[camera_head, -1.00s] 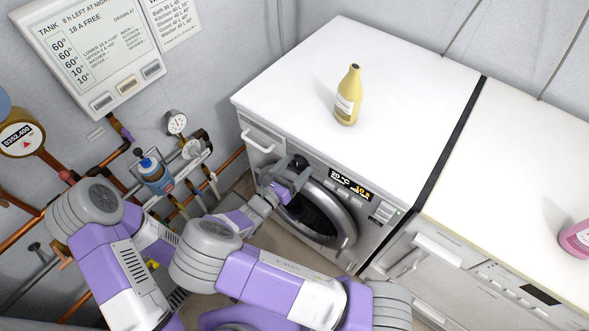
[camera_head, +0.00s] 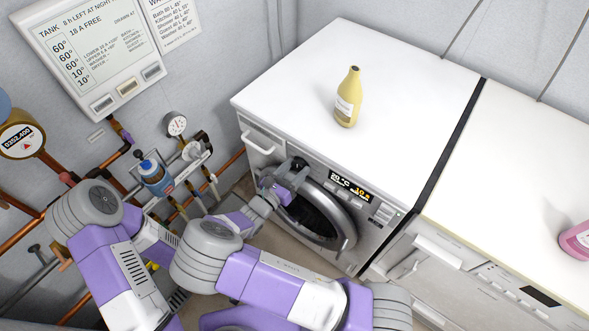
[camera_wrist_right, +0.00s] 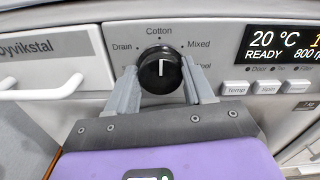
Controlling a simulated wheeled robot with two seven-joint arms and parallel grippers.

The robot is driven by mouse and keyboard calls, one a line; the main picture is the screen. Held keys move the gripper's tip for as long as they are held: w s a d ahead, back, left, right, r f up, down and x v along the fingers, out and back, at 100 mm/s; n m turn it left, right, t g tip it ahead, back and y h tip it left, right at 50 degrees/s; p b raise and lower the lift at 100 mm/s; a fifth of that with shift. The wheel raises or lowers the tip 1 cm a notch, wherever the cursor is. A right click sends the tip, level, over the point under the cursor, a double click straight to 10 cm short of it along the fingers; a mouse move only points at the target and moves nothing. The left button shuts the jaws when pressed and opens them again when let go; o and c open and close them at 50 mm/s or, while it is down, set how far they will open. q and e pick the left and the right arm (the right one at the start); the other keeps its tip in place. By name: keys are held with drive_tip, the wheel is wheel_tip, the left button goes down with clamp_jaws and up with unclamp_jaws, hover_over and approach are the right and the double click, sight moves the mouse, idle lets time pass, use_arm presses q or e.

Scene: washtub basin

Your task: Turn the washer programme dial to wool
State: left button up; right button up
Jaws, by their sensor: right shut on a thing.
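The washer (camera_head: 375,235) has a black round programme dial (camera_wrist_right: 161,72) on its front panel. In the right wrist view the dial's white mark stands upright and points up towards the Cotton label (camera_wrist_right: 159,31). Drain is to the left and Mixed to the upper right. The Wool label (camera_wrist_right: 206,66) is at the right, partly hidden by a finger. My right gripper (camera_wrist_right: 160,84) is shut on the dial, one finger on each side. In the head view my right gripper (camera_head: 293,171) is at the panel and mostly covers the dial. My left gripper is not in view.
The washer display (camera_wrist_right: 285,46) reads 20 °C and READY, with buttons (camera_wrist_right: 268,88) below it. A drawer handle (camera_head: 259,143) is left of the dial. The round door (camera_head: 318,215) is below. A yellow bottle (camera_head: 348,97) stands on top. Pipes and a gauge (camera_head: 176,124) line the left wall.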

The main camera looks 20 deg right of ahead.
drive_tip(key=m, duration=0.3)
drive_tip(key=shift+s+m+p, duration=0.1)
drive_tip(key=shift+m+p, duration=0.25)
drive_tip(key=shift+m, duration=0.05)
drive_tip(key=m, duration=0.4)
drive_tip(key=shift+d+m, duration=0.1)
drive_tip(key=shift+m, duration=0.2)
drive_tip(key=m+b, duration=0.1)
drive_tip(key=m, duration=0.3)
drive_tip(key=shift+s+f, duration=0.1)
drive_tip(key=shift+f, duration=0.05)
drive_tip(key=shift+m+b, duration=0.65)
drive_tip(key=shift+m, duration=1.75)
drive_tip(key=o, duration=1)
drive_tip(key=shift+o, duration=0.2)
drive_tip(key=p+v, duration=0.1)
drive_tip(key=v, duration=0.6)
drive_tip(key=shift+s+a+p, duration=0.2)
drive_tip(key=shift+a+p, duration=0.05)
drive_tip(key=shift+p, duration=0.05)
